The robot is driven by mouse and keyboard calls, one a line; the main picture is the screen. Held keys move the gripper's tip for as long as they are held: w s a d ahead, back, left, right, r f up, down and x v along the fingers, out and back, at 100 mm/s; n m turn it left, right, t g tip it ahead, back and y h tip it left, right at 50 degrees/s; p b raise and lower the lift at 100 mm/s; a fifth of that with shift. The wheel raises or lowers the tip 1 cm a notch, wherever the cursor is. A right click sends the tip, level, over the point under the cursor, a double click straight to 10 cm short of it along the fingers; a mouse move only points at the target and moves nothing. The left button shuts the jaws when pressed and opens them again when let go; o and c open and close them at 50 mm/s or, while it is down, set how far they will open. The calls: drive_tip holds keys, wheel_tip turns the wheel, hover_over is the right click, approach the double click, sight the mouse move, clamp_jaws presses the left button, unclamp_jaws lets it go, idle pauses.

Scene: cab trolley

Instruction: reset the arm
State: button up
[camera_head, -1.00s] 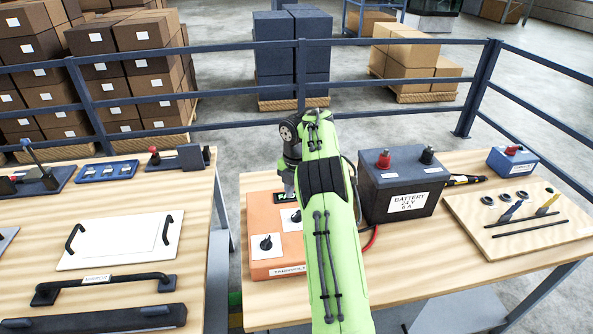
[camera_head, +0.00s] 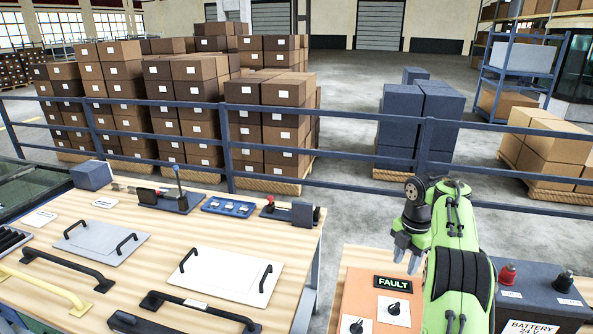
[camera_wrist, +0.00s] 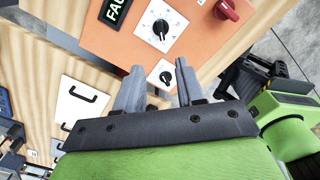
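My green arm (camera_head: 458,240) reaches over the right-hand workbench. My gripper (camera_head: 408,258) hangs at its end, above the far edge of the orange panel box. In the wrist view my gripper (camera_wrist: 160,75) shows two grey fingers with a clear gap between them and nothing held. The orange panel box (camera_head: 358,300) has a lit FAULT display (camera_head: 393,283) and knobs on white plates. The wrist view shows the box (camera_wrist: 112,45) beyond the fingers, with a large black knob (camera_wrist: 160,28), a smaller one (camera_wrist: 166,76) and a red knob (camera_wrist: 228,10).
A battery (camera_head: 540,305) with red and black terminals stands right of my arm. The left workbench (camera_head: 200,222) holds a white handled plate (camera_head: 225,276), a grey handled plate (camera_head: 100,242) and several bar handles. A gap separates the benches. A blue railing (camera_head: 345,185) runs behind them.

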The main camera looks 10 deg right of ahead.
drive_tip(key=s+a+r+m+t, duration=0.25)
drive_tip(key=a+r+m, duration=0.35)
drive_tip(key=a+r, duration=0.4)
drive_tip(key=s+a+r+m, duration=0.5)
drive_tip(key=s+a+m, duration=0.1)
drive_tip(key=s+a, duration=0.35)
drive_tip(key=s+a+f+m+t, duration=0.1)
drive_tip(key=s+a+f+m, duration=0.1)
drive_tip(key=s+m, duration=0.3)
drive_tip(key=s+a+f+m+t, duration=0.1)
drive_tip(key=s+f+m, duration=0.3)
drive_tip(key=s, duration=0.9)
drive_tip(key=shift+a+m+t, duration=0.4)
drive_tip(key=shift+t, duration=0.15)
drive_tip(key=shift+s+d, duration=0.1)
drive_tip(key=shift+s, duration=0.1)
